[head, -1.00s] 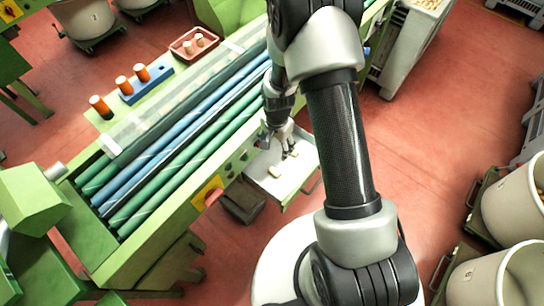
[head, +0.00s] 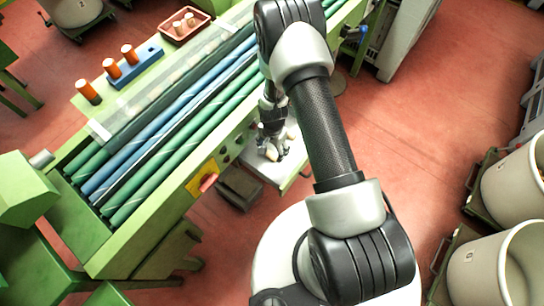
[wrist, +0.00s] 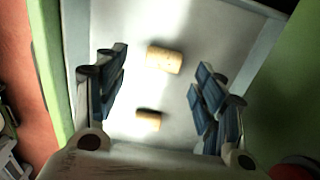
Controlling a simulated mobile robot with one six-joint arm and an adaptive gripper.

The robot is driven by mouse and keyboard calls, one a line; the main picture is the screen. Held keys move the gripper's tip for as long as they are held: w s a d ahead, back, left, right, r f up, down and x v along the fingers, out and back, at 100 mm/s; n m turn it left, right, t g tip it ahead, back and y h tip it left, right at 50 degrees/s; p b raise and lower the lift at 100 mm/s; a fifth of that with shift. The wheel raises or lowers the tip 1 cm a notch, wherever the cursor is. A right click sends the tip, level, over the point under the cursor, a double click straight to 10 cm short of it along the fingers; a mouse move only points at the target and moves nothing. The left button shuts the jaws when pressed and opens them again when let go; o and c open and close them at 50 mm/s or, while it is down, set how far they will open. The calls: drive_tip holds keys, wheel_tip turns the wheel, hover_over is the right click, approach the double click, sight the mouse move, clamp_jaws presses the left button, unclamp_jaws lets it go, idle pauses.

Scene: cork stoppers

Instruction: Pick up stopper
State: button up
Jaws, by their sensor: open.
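Two cork stoppers lie on a pale tray (wrist: 185,25) in the wrist view. One stopper (wrist: 164,58) lies between my fingertips, apart from both. The other stopper (wrist: 148,121) lies closer to the gripper's palm, also between the fingers. My gripper (wrist: 162,64) is open and empty, with blue finger pads on both sides. In the head view my gripper (head: 272,150) hangs low over the tray (head: 287,178) at the side of the green machine. A stopper (head: 271,155) shows beside the fingers there; the rest of the tray is partly covered by the arm.
The green machine (head: 150,235) with blue and green rollers (head: 165,130) stands left of the tray. A blue rack (head: 135,68) with orange-topped pieces and a red tray (head: 185,25) with corks sit on it. White bins (head: 500,275) stand at the right. Red floor between is clear.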

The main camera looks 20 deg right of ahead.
sight(272, 154)
drive_tip(key=f, duration=0.1)
drive_tip(key=f+b, duration=0.1)
drive_tip(key=f, duration=0.1)
drive_tip(key=f+b, duration=0.1)
drive_tip(key=f, duration=0.1)
drive_tip(key=shift+w+a+f, duration=0.1)
drive_tip(key=shift+w, duration=0.15)
drive_tip(key=shift+c, duration=0.4)
drive_tip(key=c, duration=0.7)
